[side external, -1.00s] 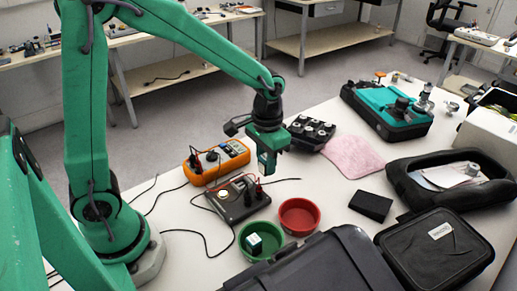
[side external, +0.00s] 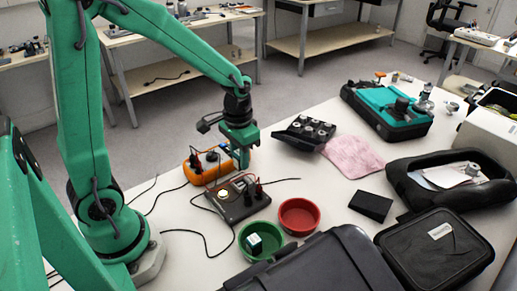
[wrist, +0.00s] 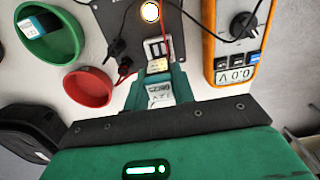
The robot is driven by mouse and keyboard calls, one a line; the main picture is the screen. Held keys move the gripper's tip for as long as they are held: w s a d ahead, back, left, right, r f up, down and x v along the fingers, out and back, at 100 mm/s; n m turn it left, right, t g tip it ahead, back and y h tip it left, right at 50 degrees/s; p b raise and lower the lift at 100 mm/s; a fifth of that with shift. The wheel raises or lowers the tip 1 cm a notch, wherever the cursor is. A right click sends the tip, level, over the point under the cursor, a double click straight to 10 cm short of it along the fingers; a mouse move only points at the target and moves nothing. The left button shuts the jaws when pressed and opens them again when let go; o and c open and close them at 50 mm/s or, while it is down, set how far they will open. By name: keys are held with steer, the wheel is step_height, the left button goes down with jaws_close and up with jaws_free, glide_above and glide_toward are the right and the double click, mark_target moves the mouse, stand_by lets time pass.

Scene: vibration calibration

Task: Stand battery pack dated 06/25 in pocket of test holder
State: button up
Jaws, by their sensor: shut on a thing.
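My gripper (side external: 241,163) is shut on a small battery pack with a white printed label. The battery pack (wrist: 160,96) shows between the green fingers in the wrist view; its print is too small to read surely. The black test holder (side external: 236,206) lies on the table just below and in front of my gripper in the side view. In the wrist view the holder (wrist: 181,41) shows a lit round lamp and a pale slotted part just beyond the fingertips. I cannot tell whether the pack touches the holder. Another pack (side external: 254,242) lies in a green bowl (side external: 275,254).
An orange multimeter (side external: 195,174) with leads stands close beside the holder, partly behind my gripper. A red bowl (side external: 300,230) looks empty. Black probes and cables (wrist: 119,48) rise near the fingers. A black tray of round parts (side external: 304,134) and a pink cloth (side external: 353,156) lie to the right.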

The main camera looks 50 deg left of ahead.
steer(key=shift+f, duration=1.95)
steer(key=shift+f, duration=1)
stand_by(0.7)
steer(key=o, duration=1.5)
steer(key=shift+r, duration=3.95)
steer(key=shift+r, duration=0.1)
